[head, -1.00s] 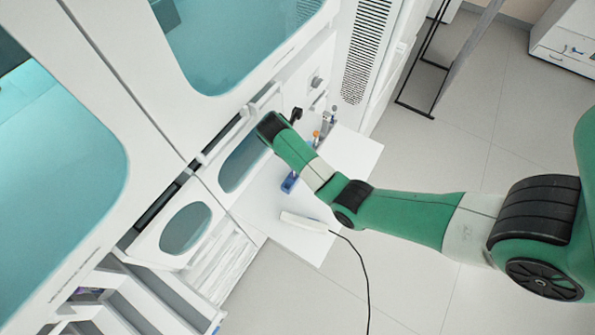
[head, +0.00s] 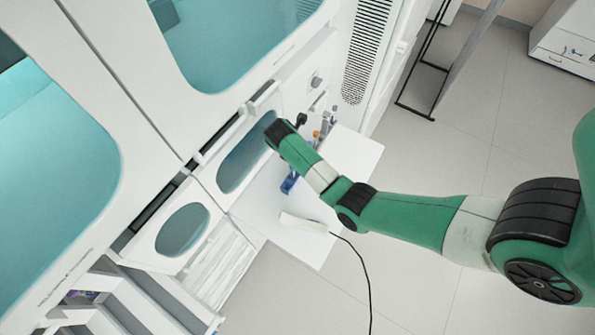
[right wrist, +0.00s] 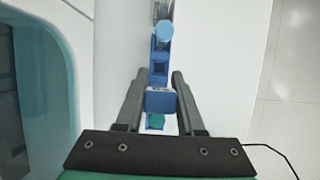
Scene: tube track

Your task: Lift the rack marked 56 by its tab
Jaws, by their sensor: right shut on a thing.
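A narrow blue rack (right wrist: 159,68) runs away from my right gripper (right wrist: 161,80) in the right wrist view. The gripper's dark fingers are shut on a blue block (right wrist: 160,102) at the rack's near end, seemingly its tab. I cannot read a number on it. A light-blue-capped tube (right wrist: 163,30) stands beyond the rack's open slots, and a teal round cap (right wrist: 156,120) shows between the fingers. In the head view part of a blue rack (head: 289,184) shows beside my right arm, which hides much of the gripper area. My left gripper is not in view.
A white shelf (head: 350,160) carries an orange-capped tube (head: 316,137) and other small items near my right wrist. A white device (head: 303,224) with a black cable lies at the shelf's front. White cabinets with teal windows (head: 182,228) stand close on the left.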

